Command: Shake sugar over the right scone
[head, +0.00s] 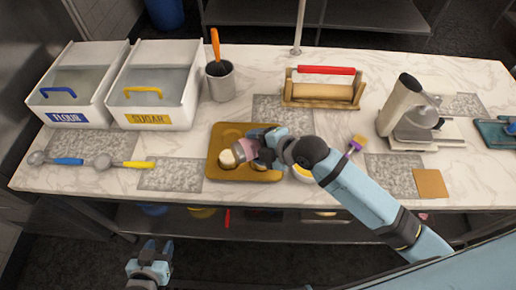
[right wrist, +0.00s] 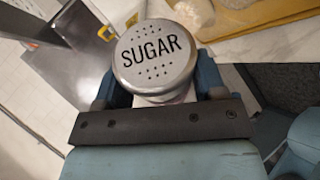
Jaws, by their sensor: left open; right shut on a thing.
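A sugar shaker (head: 244,150) with a pinkish body is held in my right gripper (head: 262,147) over the brown tray (head: 216,172). In the right wrist view its metal lid (right wrist: 153,56) with holes reads SUGAR and faces the camera. One pale scone (head: 227,159) shows on the tray, left of the shaker. My right gripper and arm cover the right part of the tray, so the right scone cannot be made out clearly. My left gripper (head: 150,252) is open and empty, low in front of the counter.
Flour (head: 63,118) and sugar (head: 151,118) bins stand at the left, with a blue scoop (head: 62,161) and a yellow scoop (head: 125,164) before them. A utensil pot (head: 221,86), a red-handled roller rack (head: 325,90) and a mixer (head: 407,108) stand behind and right.

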